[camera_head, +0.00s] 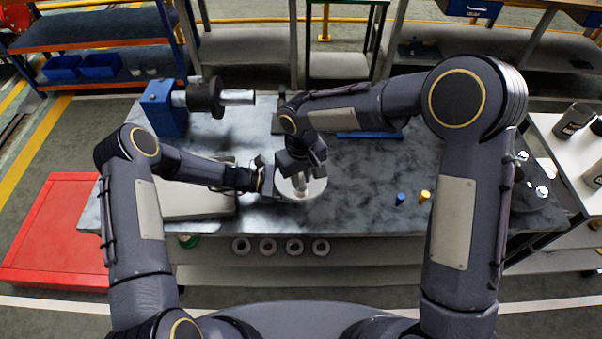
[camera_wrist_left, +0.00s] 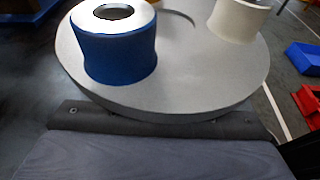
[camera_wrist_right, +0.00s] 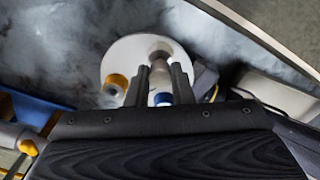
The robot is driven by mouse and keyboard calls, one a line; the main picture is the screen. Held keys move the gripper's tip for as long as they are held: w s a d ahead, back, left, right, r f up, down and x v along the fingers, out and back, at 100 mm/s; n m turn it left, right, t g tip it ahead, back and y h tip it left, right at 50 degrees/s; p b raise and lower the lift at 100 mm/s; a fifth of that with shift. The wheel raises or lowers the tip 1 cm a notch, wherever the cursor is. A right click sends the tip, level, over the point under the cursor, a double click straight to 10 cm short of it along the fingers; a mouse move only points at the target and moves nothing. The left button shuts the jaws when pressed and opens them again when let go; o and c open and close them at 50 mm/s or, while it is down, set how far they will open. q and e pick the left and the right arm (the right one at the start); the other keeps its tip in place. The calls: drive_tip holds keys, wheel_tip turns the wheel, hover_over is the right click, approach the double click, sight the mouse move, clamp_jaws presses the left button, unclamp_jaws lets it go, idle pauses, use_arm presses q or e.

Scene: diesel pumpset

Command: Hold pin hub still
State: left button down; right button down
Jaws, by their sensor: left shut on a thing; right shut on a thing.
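The pin hub (camera_head: 314,190), a pale grey round disc, lies on the dark mottled bench. In the left wrist view its disc (camera_wrist_left: 205,85) carries a blue sleeve (camera_wrist_left: 115,50) and a white sleeve (camera_wrist_left: 238,18). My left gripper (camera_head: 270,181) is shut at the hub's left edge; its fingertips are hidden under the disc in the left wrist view. My right gripper (camera_head: 304,176) comes from above and is shut on a pale pin (camera_wrist_right: 160,62) over the hub. In the right wrist view a yellow-ringed sleeve (camera_wrist_right: 116,82) and a blue-ringed one (camera_wrist_right: 163,99) are near its fingers.
A blue machine with a shaft (camera_head: 238,97) stands at the back left of the bench. A pale flat box (camera_head: 195,202) lies left of the hub. Small blue (camera_head: 400,198) and yellow (camera_head: 424,196) parts stand at right. The bench between them and the hub is clear.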

sight(301, 178)
drive_tip(key=shift+f, duration=0.25)
drive_tip(key=c, duration=1.2)
unclamp_jaws()
drive_tip(key=shift+r, duration=0.1)
wheel_tip(301, 178, up, 12)
drive_tip(key=shift+f, duration=0.1)
use_arm(q)
drive_tip(key=shift+c, duration=2.3)
unclamp_jaws()
